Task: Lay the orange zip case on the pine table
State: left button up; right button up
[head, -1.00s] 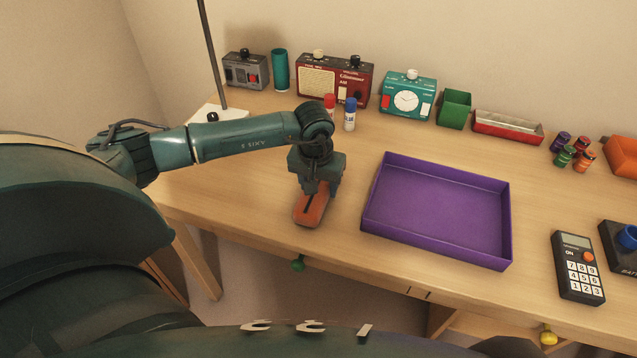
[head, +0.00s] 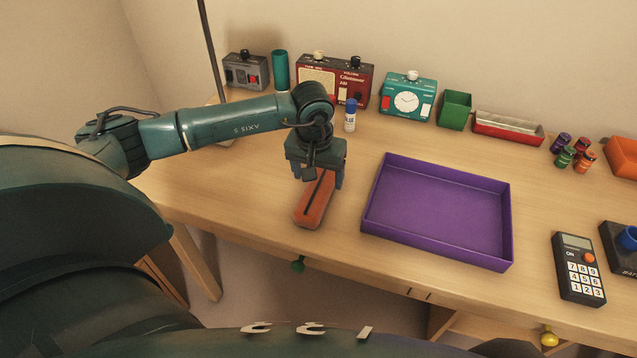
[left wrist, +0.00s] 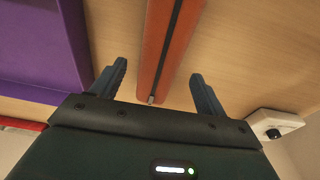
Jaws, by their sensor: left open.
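The orange zip case (head: 314,203) lies on the pine table (head: 255,210), left of the purple tray, near the table's front edge. A dark zip line runs along its top. My left gripper (head: 318,182) is open just above the case's far end, with its fingers apart. In the left wrist view the case (left wrist: 168,45) lies between the two open fingers of the gripper (left wrist: 157,82), with visible gaps on both sides. The case appears to rest on the wood. My right gripper is not in view.
The purple tray (head: 440,210) stands right of the case. A calculator (head: 578,268) lies at the right. Bare wood surrounds the case.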

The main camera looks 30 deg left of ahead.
aim_at(316, 191)
pick_arm(q)
notch_tip(316, 191, up, 8)
jog(key=s, duration=0.1)
jog(key=shift+d+f, duration=0.15)
jog(key=shift+s, duration=0.1)
dwell(0.4)
